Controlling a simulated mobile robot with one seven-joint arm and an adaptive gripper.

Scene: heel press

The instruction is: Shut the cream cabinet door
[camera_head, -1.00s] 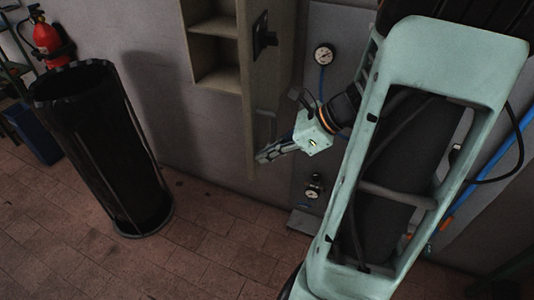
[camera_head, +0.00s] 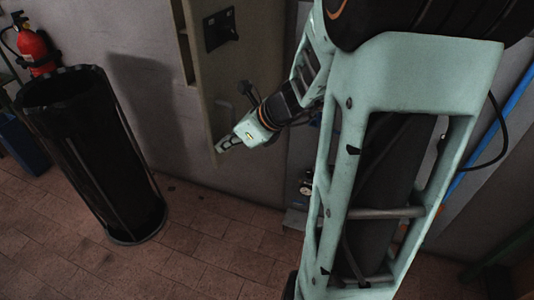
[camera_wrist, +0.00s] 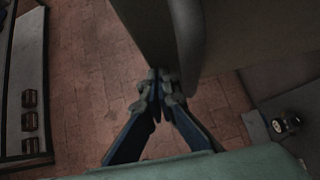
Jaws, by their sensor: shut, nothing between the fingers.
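The cream cabinet door (camera_head: 255,75) looks dull grey-beige in the head view and stands ajar at the wall. In the wrist view, my closed fingertips (camera_wrist: 160,84) lie just below the door's lower edge (camera_wrist: 225,45); contact cannot be told.
A tall black bin (camera_head: 95,150) stands on the brick floor at left. A red fire extinguisher (camera_head: 33,48) hangs behind it. A gauge (camera_head: 306,187) sits low on the wall panel right of the door.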

